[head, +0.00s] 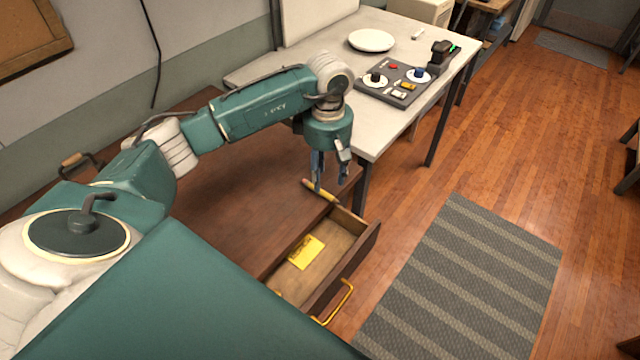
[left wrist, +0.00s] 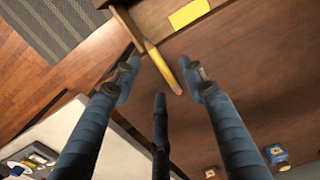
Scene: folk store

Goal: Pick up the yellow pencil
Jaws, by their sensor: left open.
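The yellow pencil (head: 320,190) lies on the brown wooden cabinet top, close to its edge above the open drawer. In the left wrist view the pencil (left wrist: 162,68) runs diagonally between the fingers, its pinkish end toward the lower right. My left gripper (head: 330,178) points down at the pencil with its fingers apart. In the left wrist view the left gripper (left wrist: 160,85) is open, and the pencil shows between the fingertips without being clasped. Whether a finger touches it I cannot tell. My right gripper is not in view.
The drawer (head: 345,240) stands open with a yellow card (head: 306,252) inside. A white table (head: 380,138) behind it holds a control panel (head: 393,84) and a plate (head: 371,40). A striped rug (head: 465,280) lies on the floor at right.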

